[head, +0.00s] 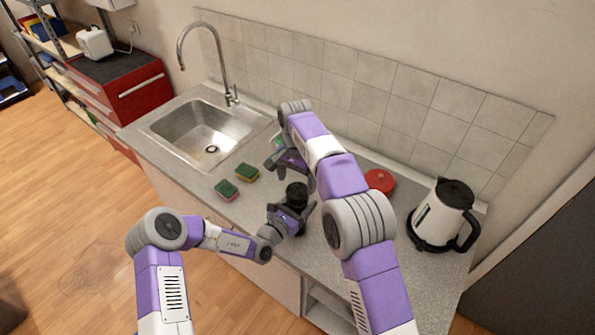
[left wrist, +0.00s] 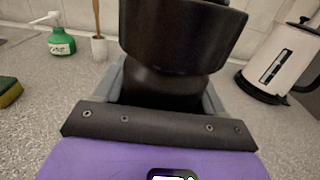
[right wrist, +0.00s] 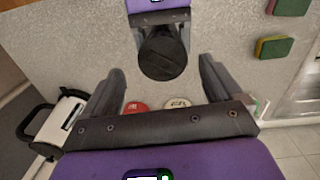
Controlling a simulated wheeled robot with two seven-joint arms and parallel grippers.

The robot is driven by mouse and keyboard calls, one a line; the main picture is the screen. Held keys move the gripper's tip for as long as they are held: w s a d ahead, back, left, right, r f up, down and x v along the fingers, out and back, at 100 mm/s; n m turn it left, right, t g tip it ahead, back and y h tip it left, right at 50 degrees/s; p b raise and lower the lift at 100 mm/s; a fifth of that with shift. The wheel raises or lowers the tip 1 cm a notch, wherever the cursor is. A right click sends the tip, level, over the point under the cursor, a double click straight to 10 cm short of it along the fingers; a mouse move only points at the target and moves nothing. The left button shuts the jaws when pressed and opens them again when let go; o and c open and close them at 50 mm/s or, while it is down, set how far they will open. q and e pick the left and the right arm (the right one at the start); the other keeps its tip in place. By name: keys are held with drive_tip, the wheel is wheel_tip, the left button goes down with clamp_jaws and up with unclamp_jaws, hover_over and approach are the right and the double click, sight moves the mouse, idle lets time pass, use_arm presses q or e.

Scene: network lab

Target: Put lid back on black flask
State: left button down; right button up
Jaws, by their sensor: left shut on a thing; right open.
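The black flask (head: 297,192) stands upright at the counter's front in the head view, held by my left gripper (head: 291,218). In the left wrist view its wide black upper part (left wrist: 185,35) fills the top, above a narrower neck between the fingers. In the right wrist view a round black lid-like top (right wrist: 162,55) with a raised bar across it covers the flask's mouth. My right gripper (head: 291,171) is open and empty, just above and behind the flask top. Its fingers (right wrist: 162,68) point down on either side of the top, apart from it.
A red round object (head: 380,180) and a white kettle (head: 438,215) stand right. A green spray bottle (left wrist: 61,38) and a brush holder (left wrist: 99,48) are at the back. My right arm hides part of the counter.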

sight(298, 190)
drive_tip(key=n, duration=0.4)
drive_tip(key=shift+r, duration=0.2)
drive_tip(key=n, duration=0.4)
drive_tip(key=shift+r, duration=0.25)
drive_tip(key=n, duration=0.4)
drive_tip(key=shift+w+r, duration=0.15)
drive_tip(key=shift+r, duration=0.15)
drive_tip(key=n, duration=0.5)
drive_tip(key=shift+w+d+r, duration=0.1)
drive_tip(key=shift+d+r, duration=0.05)
drive_tip(key=shift+r, duration=0.25)
drive_tip(key=shift+f, duration=0.1)
drive_tip(key=shift+f, duration=3.95)
drive_tip(key=shift+c, duration=0.4)
